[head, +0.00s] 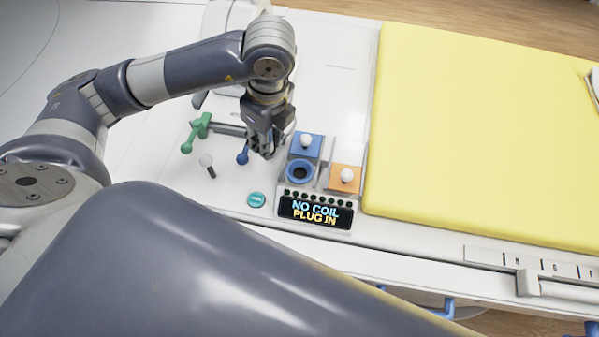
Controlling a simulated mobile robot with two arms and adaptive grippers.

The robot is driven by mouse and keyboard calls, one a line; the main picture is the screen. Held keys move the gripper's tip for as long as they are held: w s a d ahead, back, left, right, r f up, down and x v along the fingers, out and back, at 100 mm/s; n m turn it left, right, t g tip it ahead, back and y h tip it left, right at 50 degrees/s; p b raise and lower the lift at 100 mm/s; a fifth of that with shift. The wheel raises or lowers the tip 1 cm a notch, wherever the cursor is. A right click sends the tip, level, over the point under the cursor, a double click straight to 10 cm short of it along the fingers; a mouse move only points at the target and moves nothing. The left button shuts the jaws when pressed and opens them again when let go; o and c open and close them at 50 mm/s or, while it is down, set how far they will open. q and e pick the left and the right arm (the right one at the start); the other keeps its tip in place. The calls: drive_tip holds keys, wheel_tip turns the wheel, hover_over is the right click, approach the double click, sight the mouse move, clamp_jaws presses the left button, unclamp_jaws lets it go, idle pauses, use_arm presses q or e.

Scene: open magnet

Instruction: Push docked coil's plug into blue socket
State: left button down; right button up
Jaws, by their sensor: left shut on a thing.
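The blue socket (300,171) is a blue ring with a dark, empty-looking hole, on the grey panel right of my left gripper. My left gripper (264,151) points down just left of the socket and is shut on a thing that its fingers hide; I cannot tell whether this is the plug. A blue round-ended piece (242,157) shows just left of the fingers. No coil or plug can be clearly made out. The display (315,211) below the socket reads "NO COIL PLUG IN". My right gripper is not in view.
A green handle (197,130), a white-tipped peg (207,163) and a teal button (256,200) are at left. A yellow mat (480,120) covers the right.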

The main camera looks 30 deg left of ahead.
use_arm(q)
drive_tip(key=shift+r+p, duration=3.35)
drive_tip(key=shift+r, duration=0.85)
drive_tip(key=shift+f, duration=0.1)
drive_tip(key=shift+d, duration=0.1)
drive_tip(key=w+d+p, duration=0.1)
drive_tip(key=d+p, duration=0.1)
drive_tip(key=d, duration=0.5)
wheel_tip(320, 180, down, 10)
drive_tip(key=b, duration=0.9)
